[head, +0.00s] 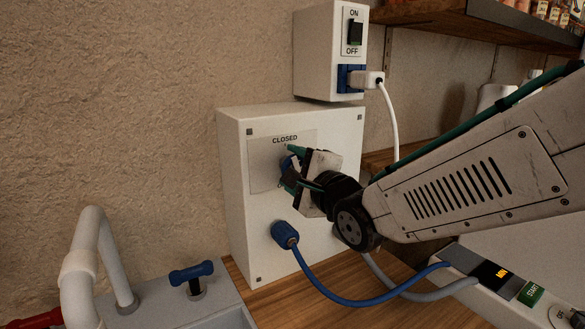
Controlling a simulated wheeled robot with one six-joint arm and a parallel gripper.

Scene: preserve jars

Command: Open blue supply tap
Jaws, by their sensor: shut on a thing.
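My gripper (292,167) comes in from the right and is shut on the tap. The angle of the tap's handle is hidden behind the fingers.
A blue hose (340,300) runs from a blue connector (284,234) on the box below my gripper to a machine with a START button (530,293). A switch box with a plugged-in white cord stands above. A sink with a blue-handled faucet (191,273) is at lower left.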

